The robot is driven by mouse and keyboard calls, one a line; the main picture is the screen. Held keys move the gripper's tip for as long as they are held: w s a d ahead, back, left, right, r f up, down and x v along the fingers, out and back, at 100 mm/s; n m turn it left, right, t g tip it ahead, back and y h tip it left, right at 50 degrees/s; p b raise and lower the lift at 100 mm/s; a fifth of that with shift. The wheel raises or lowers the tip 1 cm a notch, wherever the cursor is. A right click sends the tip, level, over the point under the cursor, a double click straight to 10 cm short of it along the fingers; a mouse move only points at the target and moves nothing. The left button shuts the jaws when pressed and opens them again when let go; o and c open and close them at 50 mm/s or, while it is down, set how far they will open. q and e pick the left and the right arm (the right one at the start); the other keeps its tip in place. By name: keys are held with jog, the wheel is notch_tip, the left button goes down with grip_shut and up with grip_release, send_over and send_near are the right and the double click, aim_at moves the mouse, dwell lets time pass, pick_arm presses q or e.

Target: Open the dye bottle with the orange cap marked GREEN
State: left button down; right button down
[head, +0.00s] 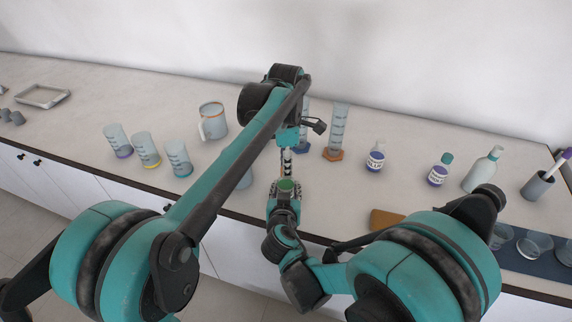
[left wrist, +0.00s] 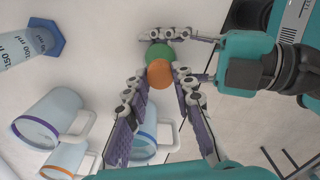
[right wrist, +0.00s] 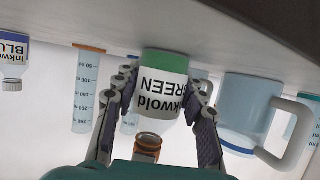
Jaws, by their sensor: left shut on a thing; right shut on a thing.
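The dye bottle with a green band and the word GREEN (right wrist: 162,85) is between the fingers of my right gripper (right wrist: 162,100). Its orange cap (right wrist: 147,146) shows at the bottle's lower end in this picture. In the left wrist view the orange cap (left wrist: 160,74) lies between the fingertips of my left gripper (left wrist: 161,80), beside the bottle's green part (left wrist: 159,53). In the head view my left gripper (head: 287,163) meets my right gripper (head: 285,192) at the counter's front, and the green part (head: 287,185) shows there. The cap is hidden in the head view.
Measuring cylinders (head: 338,132), a mug (head: 212,121) and several beakers (head: 145,150) stand behind and left. A blue-labelled bottle (head: 375,157), a teal-capped bottle (head: 440,170), a pump bottle (head: 483,171) and a grey cup (head: 537,187) stand right.

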pick_arm(q)
jog(key=c, duration=1.3)
grip_release()
jog(key=shift+r, duration=0.1)
